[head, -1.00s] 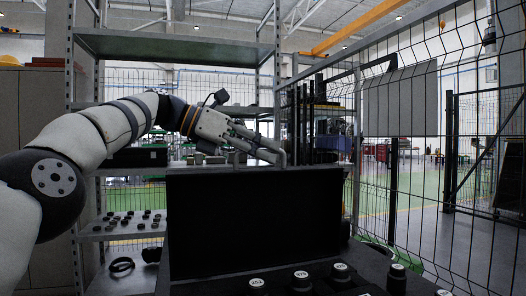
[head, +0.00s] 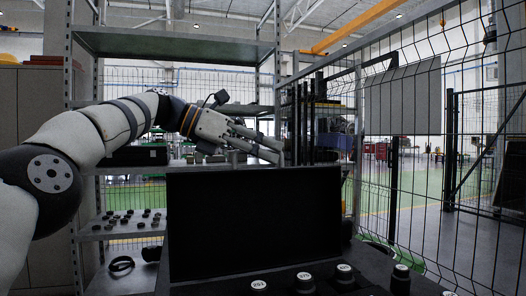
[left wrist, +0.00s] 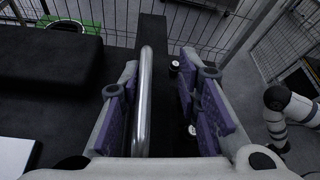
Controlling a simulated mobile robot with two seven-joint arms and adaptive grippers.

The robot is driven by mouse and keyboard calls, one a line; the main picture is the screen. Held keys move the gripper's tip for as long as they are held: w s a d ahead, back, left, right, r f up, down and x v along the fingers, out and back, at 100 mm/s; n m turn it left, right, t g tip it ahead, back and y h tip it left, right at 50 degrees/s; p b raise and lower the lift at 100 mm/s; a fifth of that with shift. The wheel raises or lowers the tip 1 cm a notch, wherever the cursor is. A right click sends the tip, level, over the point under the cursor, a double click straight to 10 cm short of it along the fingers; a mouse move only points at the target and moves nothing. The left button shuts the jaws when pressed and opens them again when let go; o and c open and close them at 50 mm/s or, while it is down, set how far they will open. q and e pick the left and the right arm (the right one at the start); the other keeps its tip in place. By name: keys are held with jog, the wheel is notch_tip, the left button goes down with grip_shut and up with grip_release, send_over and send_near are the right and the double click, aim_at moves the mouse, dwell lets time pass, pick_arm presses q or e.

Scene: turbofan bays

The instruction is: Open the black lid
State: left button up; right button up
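The black lid (head: 255,225) stands roughly upright in the head view, its broad dark face towards me. My left gripper (head: 272,150) is at the lid's top edge, coming in from the left. In the left wrist view, a bright metal bar handle (left wrist: 144,95) runs between the purple-padded fingers of the left gripper (left wrist: 160,105). The fingers are spread apart, with the bar nearer the left finger and a gap on the right. The dark strip beside the bar appears to be the lid seen edge-on. My right gripper is not in view.
Black knobs with numbered white tops (head: 305,278) stand in front of the lid. A grey shelf rack (head: 175,48) with small dark parts is behind to the left. A wire fence (head: 420,190) runs along the right. Open floor lies beyond it.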

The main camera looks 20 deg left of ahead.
aim_at(234, 164)
pick_arm(q)
jog(key=shift+r, duration=0.1)
jog(key=v, duration=0.6)
jog(key=shift+a, duration=0.15)
jog(key=shift+s+a+r, duration=0.15)
jog(key=shift+s+a, duration=0.25)
jog(key=shift+a, duration=0.05)
jog(key=shift+c, duration=0.2)
